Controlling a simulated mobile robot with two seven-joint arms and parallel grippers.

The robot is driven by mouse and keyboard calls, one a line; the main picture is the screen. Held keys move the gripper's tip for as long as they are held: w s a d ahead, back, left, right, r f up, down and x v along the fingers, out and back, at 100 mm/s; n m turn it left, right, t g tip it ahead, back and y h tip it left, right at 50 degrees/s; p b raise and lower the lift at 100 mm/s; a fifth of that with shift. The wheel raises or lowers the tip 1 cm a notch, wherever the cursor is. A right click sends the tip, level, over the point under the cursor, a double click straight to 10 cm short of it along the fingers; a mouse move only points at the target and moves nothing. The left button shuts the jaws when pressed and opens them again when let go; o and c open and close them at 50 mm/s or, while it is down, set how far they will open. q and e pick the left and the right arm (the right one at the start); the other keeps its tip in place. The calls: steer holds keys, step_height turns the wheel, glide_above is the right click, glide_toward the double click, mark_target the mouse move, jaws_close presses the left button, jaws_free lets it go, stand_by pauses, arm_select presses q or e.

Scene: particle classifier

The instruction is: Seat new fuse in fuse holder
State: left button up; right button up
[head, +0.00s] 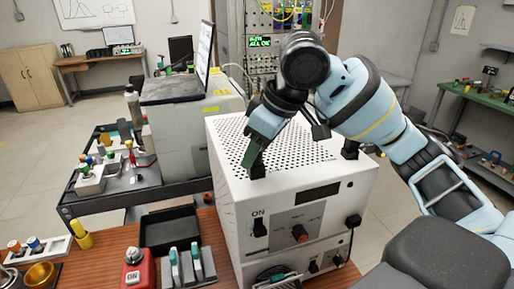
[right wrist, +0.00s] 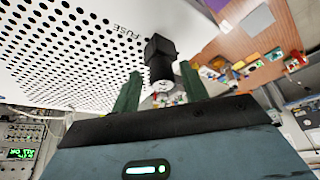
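The black fuse holder (right wrist: 160,52) stands on the perforated top of the white cabinet (head: 225,190), beside a printed FUSE label (right wrist: 127,29). It has a round grey end facing the right wrist camera. In the head view a black upright piece, apparently the holder (head: 258,168), shows just below my right gripper (head: 258,148). In the right wrist view my right gripper's two green fingers (right wrist: 160,90) are spread either side of the holder's end, with gaps visible. I cannot tell whether a fuse sits in the holder. No loose fuse can be made out. My left gripper is not in view.
On the wooden table are a black tray (head: 148,243), a red button box (head: 139,271), teal-handled tools (head: 186,265) and a white rack (head: 22,257). A cart (head: 150,192) stands behind.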

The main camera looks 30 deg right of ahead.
steer(key=shift+s+a+f, duration=0.1)
steer(key=shift+a+f, duration=0.1)
steer(key=shift+f, duration=0.1)
steer(key=v, duration=0.8)
steer(key=shift+r, duration=0.25)
steer(key=shift+d, duration=0.15)
stand_by(0.5)
